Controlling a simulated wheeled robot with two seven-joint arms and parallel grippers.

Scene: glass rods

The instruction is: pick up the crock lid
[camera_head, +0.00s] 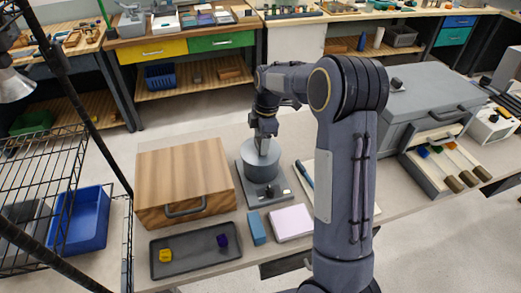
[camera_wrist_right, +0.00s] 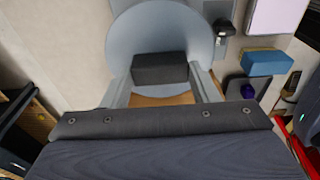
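The crock (camera_head: 262,171) is a grey round pot standing on a dark square base in the head view. The crock lid shows as a pale grey disc (camera_wrist_right: 160,25) in the right wrist view, with a dark block-shaped knob (camera_wrist_right: 160,68). My right gripper (camera_head: 263,149) reaches down onto the top of the crock. In the wrist view the two fingers (camera_wrist_right: 161,75) sit either side of the knob, which fills the space between their tips. I cannot see a gap between lid and crock. My left gripper is not in view.
A wooden box (camera_head: 184,172) stands left of the crock. A dark tray (camera_head: 195,262) with a yellow and a purple block, a blue block (camera_head: 256,228) and a pale pink pad (camera_head: 291,222) lie in front. A large grey case (camera_head: 425,95) stands at right.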

